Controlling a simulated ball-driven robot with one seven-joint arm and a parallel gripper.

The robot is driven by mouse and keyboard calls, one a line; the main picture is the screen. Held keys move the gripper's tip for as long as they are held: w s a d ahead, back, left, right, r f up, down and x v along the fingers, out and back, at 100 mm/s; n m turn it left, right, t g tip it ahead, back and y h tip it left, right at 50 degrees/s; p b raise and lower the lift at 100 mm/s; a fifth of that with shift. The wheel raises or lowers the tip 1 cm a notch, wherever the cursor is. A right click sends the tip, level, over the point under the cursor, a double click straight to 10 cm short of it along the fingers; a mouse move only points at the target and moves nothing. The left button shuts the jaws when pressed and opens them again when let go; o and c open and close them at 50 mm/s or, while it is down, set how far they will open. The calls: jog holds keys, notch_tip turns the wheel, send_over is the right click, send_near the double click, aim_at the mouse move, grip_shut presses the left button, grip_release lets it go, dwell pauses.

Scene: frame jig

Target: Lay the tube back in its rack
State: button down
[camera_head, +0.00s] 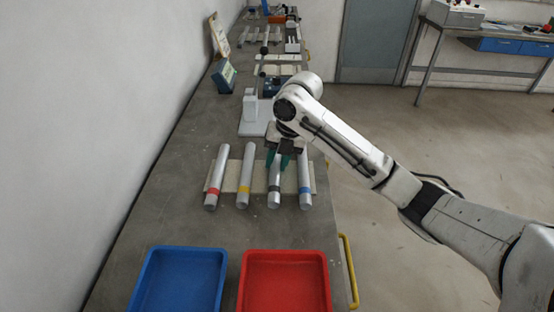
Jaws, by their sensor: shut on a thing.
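My gripper (278,160) is at the rack, pointing down, its green fingers shut on the grey tube with the black band (274,188). This tube lies in line with the others, at or just above the rack (232,182); I cannot tell whether it touches it. The pale rack lies crosswise under the tubes. A tube with a red band (215,178) and a tube with a yellow band (246,172) lie to the left. My gripper hides the far end of the black-banded tube.
A blue tray (180,250) and a red tray (285,254) stand at the near end of the bench (150,225). A white stand (250,115) is behind the rack. A wall runs along the left. A yellow rail (348,270) is at the right edge.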

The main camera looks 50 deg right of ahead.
jog(key=shift+f, duration=0.25)
jog(key=c, duration=0.8)
grip_release()
jog(key=shift+a+f, duration=0.1)
jog(key=shift+f, duration=0.05)
jog(key=shift+s, duration=0.1)
jog(key=shift+f, duration=0.1)
jog(key=v, duration=1.1)
jog(key=shift+r+b, duration=0.3)
jog(key=shift+r, duration=0.15)
jog(key=shift+w, duration=0.25)
